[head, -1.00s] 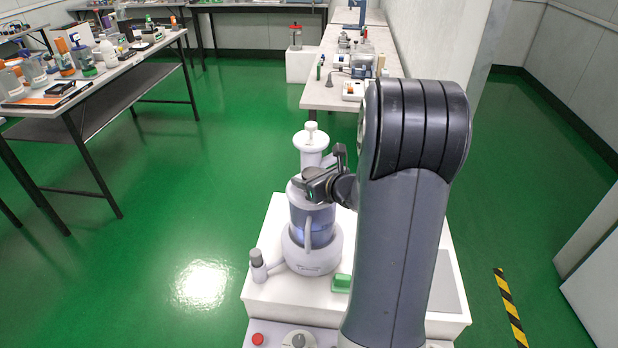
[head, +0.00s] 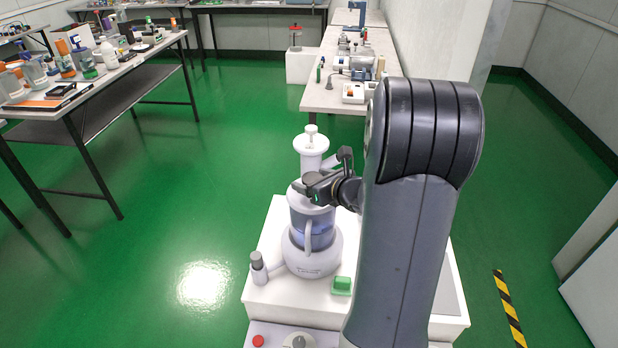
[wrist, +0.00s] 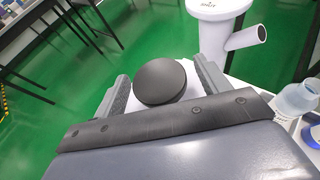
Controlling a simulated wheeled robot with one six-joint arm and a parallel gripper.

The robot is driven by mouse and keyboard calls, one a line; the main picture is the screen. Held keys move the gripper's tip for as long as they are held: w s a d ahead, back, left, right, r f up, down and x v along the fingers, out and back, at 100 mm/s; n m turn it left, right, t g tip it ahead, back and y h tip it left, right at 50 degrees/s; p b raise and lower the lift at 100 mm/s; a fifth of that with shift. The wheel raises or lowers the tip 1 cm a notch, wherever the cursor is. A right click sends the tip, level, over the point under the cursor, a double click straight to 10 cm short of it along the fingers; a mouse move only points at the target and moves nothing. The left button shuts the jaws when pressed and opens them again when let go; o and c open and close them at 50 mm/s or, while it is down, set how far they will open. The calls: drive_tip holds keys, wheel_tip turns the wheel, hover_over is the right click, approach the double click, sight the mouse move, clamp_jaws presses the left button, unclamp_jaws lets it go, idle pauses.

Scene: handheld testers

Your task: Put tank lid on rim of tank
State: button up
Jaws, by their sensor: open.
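The tank (head: 312,228) is a bluish see-through vessel with a white handle, upright in a white base on the white deck. A white collar or lid shows at its top, partly behind my gripper (head: 316,187); I cannot tell whether it rests on the rim. A white column with a plunger-like top (head: 311,146) rises behind it. In the wrist view, a dark round knob or cap (wrist: 161,82) lies between the two spread fingers of my gripper. The fingers show gaps beside it. I cannot tell what lies beneath it.
A grey-capped white spout (head: 258,266) stands left of the tank, and a green block (head: 341,285) lies to its right. In the wrist view, a white body with a side tube (wrist: 245,38) and a clear bottle (wrist: 298,97) are at right. Green floor is free at left.

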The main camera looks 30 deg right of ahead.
drive_tip(key=p+v, duration=0.1)
drive_tip(key=v, duration=0.9)
drive_tip(key=shift+s, duration=0.1)
idle(0.9)
